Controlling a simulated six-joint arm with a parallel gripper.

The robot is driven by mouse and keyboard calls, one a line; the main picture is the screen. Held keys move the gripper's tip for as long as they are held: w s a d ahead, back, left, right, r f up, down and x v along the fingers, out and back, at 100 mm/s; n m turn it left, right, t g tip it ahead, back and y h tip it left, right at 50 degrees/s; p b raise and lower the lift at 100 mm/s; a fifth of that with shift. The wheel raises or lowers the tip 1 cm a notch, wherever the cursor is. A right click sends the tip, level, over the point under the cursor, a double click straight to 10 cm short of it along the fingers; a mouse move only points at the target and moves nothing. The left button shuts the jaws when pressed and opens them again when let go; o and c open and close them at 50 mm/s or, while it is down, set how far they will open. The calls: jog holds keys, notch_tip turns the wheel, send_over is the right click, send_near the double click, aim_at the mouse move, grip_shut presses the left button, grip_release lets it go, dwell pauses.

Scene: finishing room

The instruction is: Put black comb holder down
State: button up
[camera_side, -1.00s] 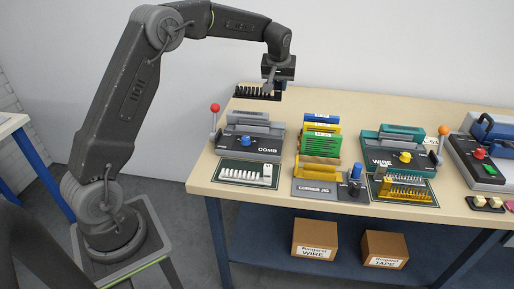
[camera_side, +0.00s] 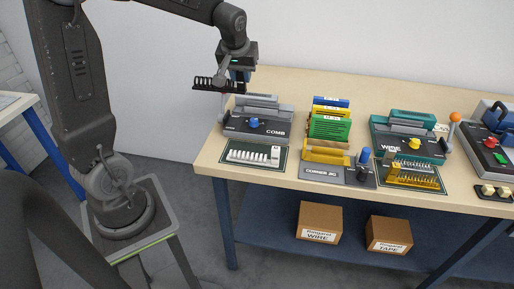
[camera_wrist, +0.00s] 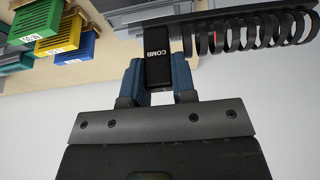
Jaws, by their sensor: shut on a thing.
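My gripper (camera_side: 238,77) is shut on the black comb holder (camera_side: 206,84) and holds it in the air near the left end of the bench. In the wrist view the two blue fingers of my gripper (camera_wrist: 157,82) grip the holder's block, which reads COMB (camera_wrist: 155,58). Its row of black rings (camera_wrist: 240,33) reaches to the right. In the side view the holder sits above and left of the grey COMB machine (camera_side: 270,129). A white comb holder (camera_side: 250,155) lies on a dark green mat (camera_side: 238,169) in front of that machine.
Yellow, green and blue stacks (camera_side: 329,128) stand beside the COMB machine, with a corner jig (camera_side: 322,172) in front. A teal WIRE machine (camera_side: 398,146) and a gold wire holder (camera_side: 413,180) are further right. The bench's left front corner (camera_side: 208,160) is bare.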

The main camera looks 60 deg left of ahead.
aim_at(241, 92)
notch_tip(241, 92, down, 7)
jog(key=shift+d, duration=0.15)
jog(key=w+d+f, duration=0.2)
jog(key=d, duration=0.1)
jog(key=w+d+f, duration=0.2)
jog(key=d, duration=0.1)
jog(key=w+d+f, duration=0.2)
jog(key=d+f, duration=0.1)
jog(key=shift+w+f, duration=0.1)
jog(key=shift+w, duration=0.3)
jog(key=shift+f, duration=1.9)
jog(key=shift+f, duration=0.1)
jog(key=o, duration=0.9)
